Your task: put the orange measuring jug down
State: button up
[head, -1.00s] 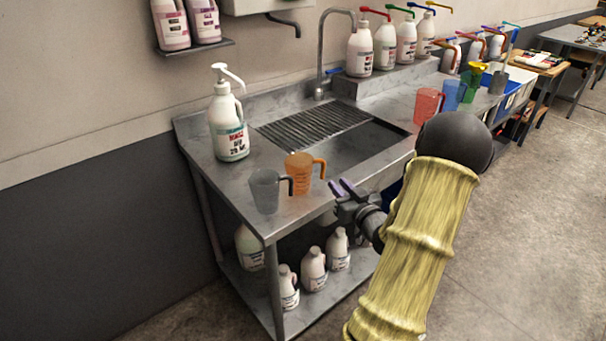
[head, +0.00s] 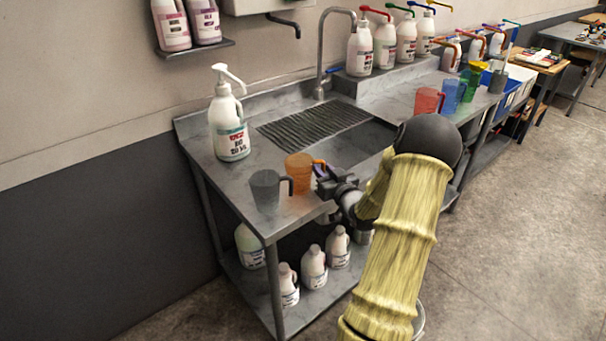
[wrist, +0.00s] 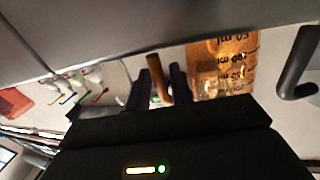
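The orange measuring jug (head: 299,172) stands upright on the steel bench near its front edge, with its handle to the right. My gripper (head: 322,177) is at the jug's handle side. In the wrist view the jug (wrist: 221,68) appears upside down, and its handle (wrist: 157,78) lies between the two dark fingers of my gripper (wrist: 160,88). A thin gap shows beside the left finger, so the fingers look open around the handle. Contact on the right finger's side cannot be told.
A grey jug (head: 266,190) stands close left of the orange one. A large pump bottle (head: 229,125) is behind them. The sink (head: 355,145) lies to the right. Red (head: 428,101) and blue (head: 451,95) jugs stand further along the bench. Bottles fill part of the lower shelf.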

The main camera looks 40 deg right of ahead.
jog(key=shift+w+d, duration=0.15)
jog(key=shift+w, duration=0.85)
grip_shut()
notch_tip(320, 180, up, 10)
dwell(1.0)
